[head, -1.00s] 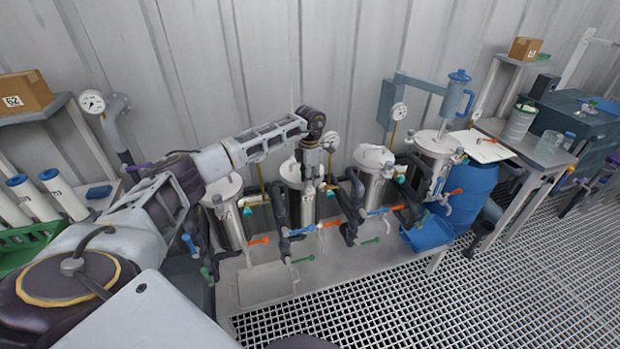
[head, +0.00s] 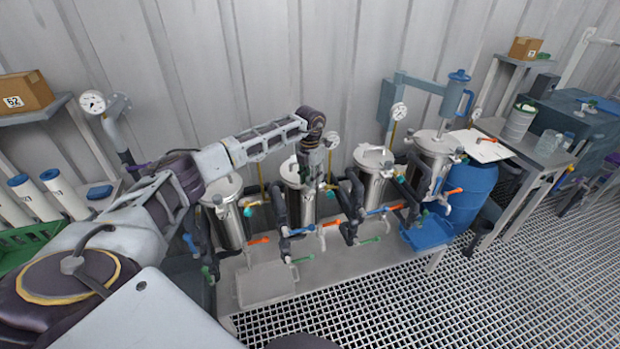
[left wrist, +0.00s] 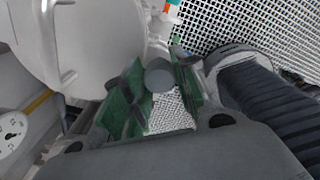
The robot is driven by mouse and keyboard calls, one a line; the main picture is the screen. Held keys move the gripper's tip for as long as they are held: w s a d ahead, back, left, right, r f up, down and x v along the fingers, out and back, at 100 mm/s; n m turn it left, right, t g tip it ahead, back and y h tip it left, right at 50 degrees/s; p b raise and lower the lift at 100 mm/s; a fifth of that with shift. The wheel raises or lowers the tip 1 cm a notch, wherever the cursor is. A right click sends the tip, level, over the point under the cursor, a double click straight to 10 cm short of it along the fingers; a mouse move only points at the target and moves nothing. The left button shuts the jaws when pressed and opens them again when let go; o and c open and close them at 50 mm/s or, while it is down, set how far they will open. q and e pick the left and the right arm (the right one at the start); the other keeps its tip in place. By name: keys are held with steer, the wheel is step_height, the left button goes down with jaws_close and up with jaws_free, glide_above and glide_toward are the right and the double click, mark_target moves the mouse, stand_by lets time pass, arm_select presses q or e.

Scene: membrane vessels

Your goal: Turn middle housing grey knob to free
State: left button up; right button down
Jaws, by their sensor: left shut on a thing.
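The middle housing (head: 299,207) is a steel cylinder with a pale lid, standing between two similar housings. My left gripper (head: 326,184) comes down at its right side, beside the dark pipework. In the left wrist view, the round grey knob (left wrist: 159,75) sits between the green-padded fingers of my left gripper (left wrist: 158,88). The fingers are shut on it. The housing's lid (left wrist: 95,45) with its bar handle fills the upper left there. The knob is hidden in the head view, and its turn position cannot be told. My right gripper is not in view.
The left housing (head: 229,222) and right housing (head: 371,190) stand close on either side. Red, blue and green valve handles stick out in front, such as the orange-red one (head: 259,240). A gauge (left wrist: 12,132) is near the wrist. The grated floor (head: 400,300) in front is clear.

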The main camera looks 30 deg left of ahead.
arm_select(q)
steer(key=shift+r, duration=0.1)
steer(key=o, duration=1)
steer(key=shift+r, duration=5.95)
